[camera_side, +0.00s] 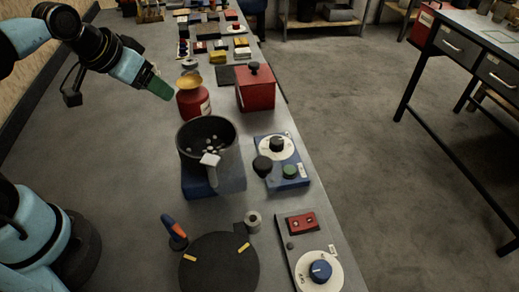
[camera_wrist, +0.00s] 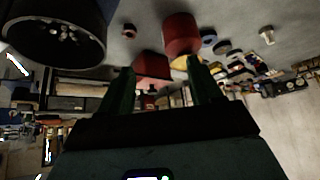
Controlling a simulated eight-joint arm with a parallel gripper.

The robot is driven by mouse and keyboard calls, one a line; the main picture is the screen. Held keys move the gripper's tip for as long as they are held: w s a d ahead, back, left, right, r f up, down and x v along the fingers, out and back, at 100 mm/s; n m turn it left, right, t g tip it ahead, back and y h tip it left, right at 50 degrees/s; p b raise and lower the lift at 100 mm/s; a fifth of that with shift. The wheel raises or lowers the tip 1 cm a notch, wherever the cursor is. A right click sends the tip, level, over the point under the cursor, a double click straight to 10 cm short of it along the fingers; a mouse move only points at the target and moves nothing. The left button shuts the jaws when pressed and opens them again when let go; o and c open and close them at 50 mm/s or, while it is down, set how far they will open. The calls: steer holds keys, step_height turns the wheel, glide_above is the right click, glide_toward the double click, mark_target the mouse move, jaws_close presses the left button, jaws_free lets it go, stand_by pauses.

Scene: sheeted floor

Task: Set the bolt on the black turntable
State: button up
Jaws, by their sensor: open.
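The black turntable (camera_side: 218,268) lies at the bottom of the side view, a flat round disc with two yellow marks; I see nothing standing on it. A small pale T-shaped piece, which looks like the bolt (camera_wrist: 267,35), shows at the upper right of the wrist view, apart from my fingers. I cannot make it out in the side view. My gripper (camera_side: 160,88) is in the air at the upper left, close to the red jar. Its two green fingers are spread with nothing between them in the wrist view (camera_wrist: 161,82).
A dark pot (camera_side: 232,150) holding small pale pieces stands mid-bench, near the red jar (camera_side: 205,103) and red box (camera_side: 256,94). Blue (camera_side: 297,178) and grey control panels line the right edge. An orange-blue tool (camera_side: 174,232) and grey ring (camera_side: 253,218) sit beside the turntable.

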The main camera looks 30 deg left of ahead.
steer(key=w+a+r+g, duration=0.1)
steer(key=w+a+r, duration=0.3)
steer(key=w+a, duration=0.35)
steer(key=m+g, duration=0.1)
glide_above(154, 70)
steer(key=s+a, duration=0.2)
steer(key=s, duration=0.2)
step_height(154, 70, down, 9)
steer(key=shift+h, duration=0.3)
steer(key=x, duration=1.1)
steer(key=shift+s+d+f, duration=0.15)
steer(key=shift+d, duration=0.25)
jaws_close()
